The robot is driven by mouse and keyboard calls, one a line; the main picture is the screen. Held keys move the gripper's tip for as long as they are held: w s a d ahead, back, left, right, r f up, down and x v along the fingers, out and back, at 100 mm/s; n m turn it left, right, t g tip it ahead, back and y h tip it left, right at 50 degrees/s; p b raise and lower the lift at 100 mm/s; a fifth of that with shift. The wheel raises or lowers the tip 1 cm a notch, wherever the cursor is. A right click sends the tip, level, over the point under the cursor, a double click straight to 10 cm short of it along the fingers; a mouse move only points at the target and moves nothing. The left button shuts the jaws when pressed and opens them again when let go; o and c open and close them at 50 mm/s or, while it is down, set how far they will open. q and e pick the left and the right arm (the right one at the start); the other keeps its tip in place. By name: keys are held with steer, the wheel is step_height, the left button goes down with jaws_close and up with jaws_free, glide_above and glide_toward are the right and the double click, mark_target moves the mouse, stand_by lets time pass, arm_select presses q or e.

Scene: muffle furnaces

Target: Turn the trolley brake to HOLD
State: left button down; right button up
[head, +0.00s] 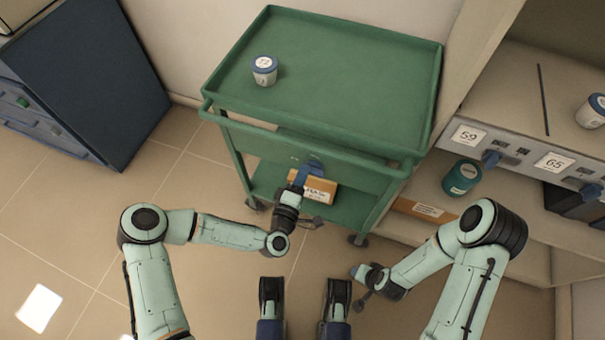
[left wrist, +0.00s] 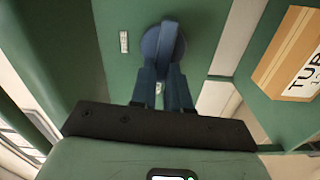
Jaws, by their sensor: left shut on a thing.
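The green trolley (head: 330,75) stands ahead of me. Its brake is a blue round knob (head: 315,164) with a raised grip bar, on the front panel below the top tray. The knob also shows in the left wrist view (left wrist: 160,45), with its bar roughly upright in that picture. My left gripper (head: 302,178) is shut on the knob's bar; its blue fingers (left wrist: 163,82) lie on either side of it. A small pale label (left wrist: 124,41) sits left of the knob, its text too small to read. My right gripper (head: 361,280) is low, away from the trolley; its jaws are unclear.
A white jar with a blue lid (head: 264,71) stands on the trolley's top. A labelled cardboard box (head: 314,187) sits on its lower shelf. At right are a furnace bench with number plates (head: 467,135) and a teal jar (head: 461,178). Floor is clear at left.

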arm_select(q)
steer(key=shift+f+n, duration=0.15)
steer(key=shift+n, duration=0.55)
arm_select(e)
steer(key=shift+s+f, duration=0.1)
arm_select(q)
steer(key=c, duration=1.1)
jaws_free()
steer(key=p+v, duration=0.2)
steer(key=v, duration=1.1)
steer(key=shift+s, duration=0.2)
arm_select(e)
steer(key=r, duration=0.1)
steer(key=s+a, duration=0.1)
steer(key=r, duration=0.1)
steer(key=shift+s+a+r+y, duration=0.25)
steer(key=shift+s+r+y, duration=0.05)
steer(key=shift+r, duration=0.05)
